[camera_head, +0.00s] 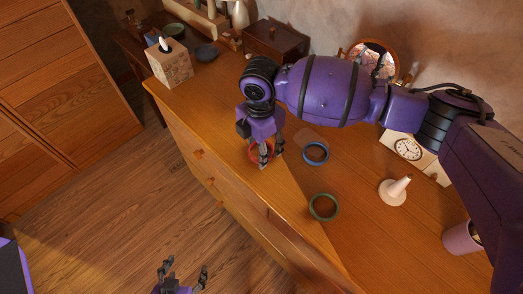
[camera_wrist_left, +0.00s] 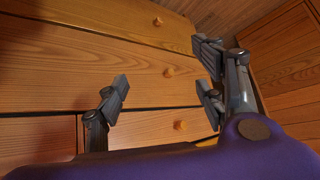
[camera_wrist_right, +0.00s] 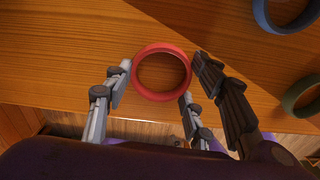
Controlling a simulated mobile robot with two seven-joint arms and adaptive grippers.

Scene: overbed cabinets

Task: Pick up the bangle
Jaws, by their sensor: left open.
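A red bangle (camera_head: 259,151) lies at the front edge of the wooden dresser top. My right gripper (camera_head: 264,158) reaches down around it. In the right wrist view the red bangle (camera_wrist_right: 161,48) sits between the fingertips (camera_wrist_right: 161,72), which are close against its outer sides; I cannot tell whether they grip it. A blue bangle (camera_head: 316,153) and a green bangle (camera_head: 323,207) lie to the right on the dresser, apart from the gripper. My left gripper (camera_head: 182,275) is open and empty in front of the dresser; its fingers (camera_wrist_left: 163,80) face the drawers.
A tissue box (camera_head: 170,62) stands at the far left of the dresser top. A clock (camera_head: 407,149), a white cone-shaped holder (camera_head: 393,190) and a pink cup (camera_head: 461,238) stand to the right. A dark wooden box (camera_head: 277,41) is at the back. Drawer knobs (camera_wrist_left: 168,72) stick out in front.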

